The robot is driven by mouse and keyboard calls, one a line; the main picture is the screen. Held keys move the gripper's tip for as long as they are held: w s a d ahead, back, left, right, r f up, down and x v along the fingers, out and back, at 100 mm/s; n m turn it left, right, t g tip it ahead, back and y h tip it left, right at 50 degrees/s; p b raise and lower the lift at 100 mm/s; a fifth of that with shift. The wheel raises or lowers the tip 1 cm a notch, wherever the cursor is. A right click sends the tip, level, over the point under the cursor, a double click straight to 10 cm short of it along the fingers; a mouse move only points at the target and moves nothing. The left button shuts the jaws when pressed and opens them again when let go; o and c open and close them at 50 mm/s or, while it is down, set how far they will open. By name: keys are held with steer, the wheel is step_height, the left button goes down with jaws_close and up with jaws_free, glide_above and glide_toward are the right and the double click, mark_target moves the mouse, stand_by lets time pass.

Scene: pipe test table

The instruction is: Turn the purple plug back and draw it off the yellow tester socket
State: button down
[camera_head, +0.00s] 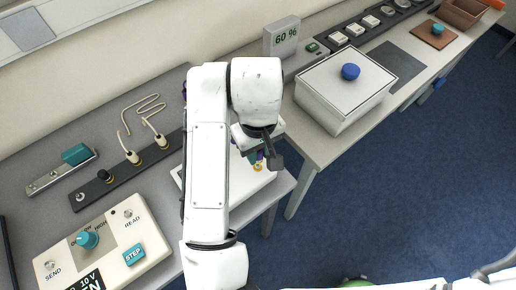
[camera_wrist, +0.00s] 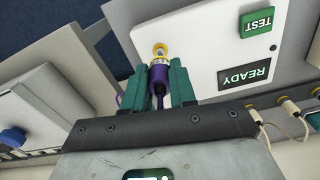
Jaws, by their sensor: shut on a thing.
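The purple plug (camera_wrist: 158,83) sits between the two green fingers of my gripper (camera_wrist: 167,84) in the wrist view, and the gripper is shut on it. The yellow tester socket (camera_wrist: 160,50) is at the plug's far end, on the white tester (camera_wrist: 205,45). The plug is in line with the socket and close against it. How far it is seated cannot be told. In the head view my arm hides most of the tester, and the yellow socket (camera_head: 258,167) shows just beside my gripper (camera_head: 260,155).
The tester carries a READY display (camera_wrist: 244,74) and a green TEST button (camera_wrist: 258,22). A white lidded box (camera_head: 345,88) with a blue knob stands to the right. A control box (camera_head: 103,243) and a dark strip with corded plugs (camera_head: 120,172) lie to the left.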

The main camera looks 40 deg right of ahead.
steer(key=shift+r+p, duration=1.65)
steer(key=shift+r, duration=0.55)
